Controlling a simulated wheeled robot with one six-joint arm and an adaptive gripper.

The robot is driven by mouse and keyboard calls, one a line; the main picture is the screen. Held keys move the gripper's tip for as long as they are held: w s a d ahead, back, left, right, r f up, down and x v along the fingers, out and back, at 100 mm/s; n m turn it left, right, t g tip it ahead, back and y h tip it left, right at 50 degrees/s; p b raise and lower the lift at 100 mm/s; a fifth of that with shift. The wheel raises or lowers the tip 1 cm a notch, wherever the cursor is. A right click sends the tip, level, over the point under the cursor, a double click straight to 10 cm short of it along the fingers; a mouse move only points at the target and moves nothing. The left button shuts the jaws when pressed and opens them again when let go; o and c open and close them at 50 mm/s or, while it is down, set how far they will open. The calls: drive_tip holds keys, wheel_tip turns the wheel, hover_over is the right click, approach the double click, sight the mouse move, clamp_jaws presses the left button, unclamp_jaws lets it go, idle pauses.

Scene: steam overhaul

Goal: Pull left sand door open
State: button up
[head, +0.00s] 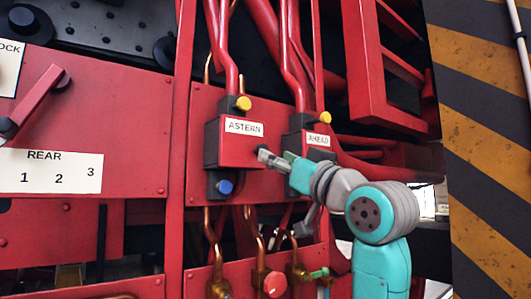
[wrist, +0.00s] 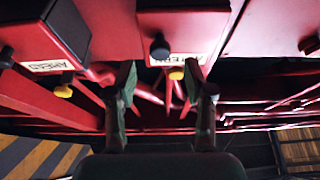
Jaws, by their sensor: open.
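The left sand box, labelled ASTERN, has a red door (head: 240,146) that looks shut against its dark box. In the wrist view, which is upside down, this door (wrist: 190,28) carries a round black knob (wrist: 160,48). My gripper (wrist: 160,72) is open, with one finger to each side of the knob's line. The knob shows just beyond the fingertips, with nothing gripped. In the head view my gripper (head: 272,158) is at the right edge of the ASTERN door, and partly hides the knob. Whether a finger touches it I cannot tell.
The AHEAD box (head: 317,139) stands close to the right, partly behind my arm. Yellow caps (head: 243,103) top both boxes, with red pipes above and copper pipes below. A red lever (head: 38,103) and a REAR plate (head: 50,171) are at left. A striped wall (head: 480,130) is at right.

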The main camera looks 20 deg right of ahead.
sight(247, 142)
drive_tip(key=shift+x, duration=2.6)
clamp_jaws()
